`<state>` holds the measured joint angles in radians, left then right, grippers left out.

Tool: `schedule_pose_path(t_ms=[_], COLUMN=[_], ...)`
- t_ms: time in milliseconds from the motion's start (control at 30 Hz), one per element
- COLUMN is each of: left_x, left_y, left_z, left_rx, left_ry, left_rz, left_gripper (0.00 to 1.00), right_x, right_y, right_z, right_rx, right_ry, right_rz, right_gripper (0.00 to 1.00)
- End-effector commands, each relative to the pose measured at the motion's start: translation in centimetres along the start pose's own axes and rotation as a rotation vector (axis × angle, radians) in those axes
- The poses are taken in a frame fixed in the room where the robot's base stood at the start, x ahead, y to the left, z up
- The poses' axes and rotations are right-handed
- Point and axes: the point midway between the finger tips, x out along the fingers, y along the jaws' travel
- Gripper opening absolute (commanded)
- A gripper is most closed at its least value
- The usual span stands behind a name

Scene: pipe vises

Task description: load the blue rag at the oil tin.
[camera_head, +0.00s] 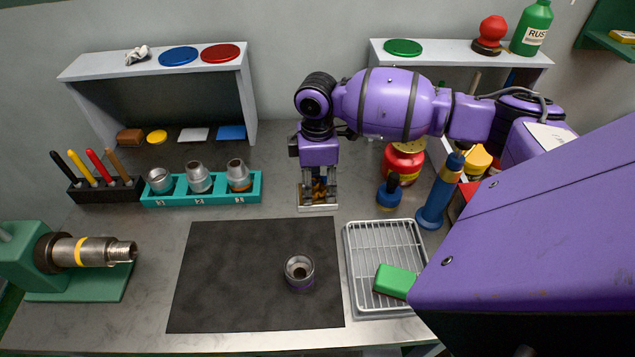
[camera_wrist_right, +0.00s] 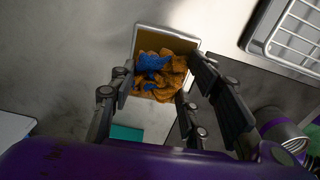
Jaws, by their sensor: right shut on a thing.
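My right gripper (camera_head: 318,190) points down at a small pale open box (camera_head: 318,208) at the back middle of the bench. In the right wrist view the fingers (camera_wrist_right: 160,85) straddle crumpled cloth at the box (camera_wrist_right: 168,29). The blue rag (camera_wrist_right: 152,64) shows between the fingers, against orange-brown cloth (camera_wrist_right: 172,82). The gripper is shut on the rag; its exact grip is partly hidden. A red tin (camera_head: 404,166) with a pale label stands to the right, partly behind my arm; I cannot tell whether it is the oil tin. My left gripper is not in view.
A dark mat (camera_head: 235,280) with a metal ring fitting (camera_head: 299,272) lies in front. A wire rack (camera_head: 385,240) holds a green block (camera_head: 395,281). A dark blue bottle (camera_head: 389,194) stands near the red tin. A teal holder (camera_head: 205,198) with fittings stands left.

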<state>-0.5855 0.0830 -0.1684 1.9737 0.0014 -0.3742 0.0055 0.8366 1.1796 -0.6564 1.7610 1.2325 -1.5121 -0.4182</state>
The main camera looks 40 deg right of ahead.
Motion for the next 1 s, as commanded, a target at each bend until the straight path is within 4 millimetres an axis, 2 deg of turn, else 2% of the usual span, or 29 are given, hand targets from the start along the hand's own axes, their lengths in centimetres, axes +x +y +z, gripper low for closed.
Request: schedule_pose_path(t_ms=[1000], left_x=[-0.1], left_y=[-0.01], left_z=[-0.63], left_rx=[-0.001], left_ry=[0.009], left_rz=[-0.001], left_gripper=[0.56], right_x=[0.24], right_y=[-0.1], right_z=[0.06], right_rx=[0.0], right_ry=[-0.002], right_rz=[-0.003], right_gripper=[0.23])
